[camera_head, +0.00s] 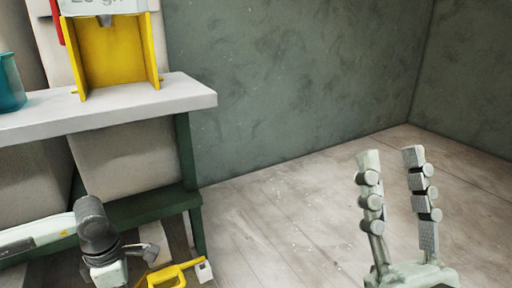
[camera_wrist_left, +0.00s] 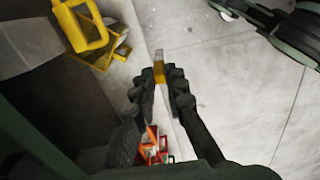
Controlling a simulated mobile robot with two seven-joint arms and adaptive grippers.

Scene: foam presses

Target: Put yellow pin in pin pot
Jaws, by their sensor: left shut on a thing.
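In the left wrist view my left gripper (camera_wrist_left: 158,84) is shut on a small yellow piece with a pale grey end, which looks like the yellow pin (camera_wrist_left: 158,70). It sticks out past the fingertips, and its lower part is hidden between the fingers. In the head view my left arm comes in at the lower left, and its fingertips are not clear. My right gripper (camera_head: 391,160) is upright at the lower right, with its fingers apart and nothing between them. I cannot pick out the pin pot for sure in either view.
A bench (camera_head: 150,100) holds a yellow press (camera_head: 108,55) and a teal container (camera_head: 10,85). A yellow looped thing (camera_head: 172,272) shows low in front. In the left wrist view a yellow handle (camera_wrist_left: 85,35) and several red and orange things (camera_wrist_left: 153,150) show. The floor at right is clear.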

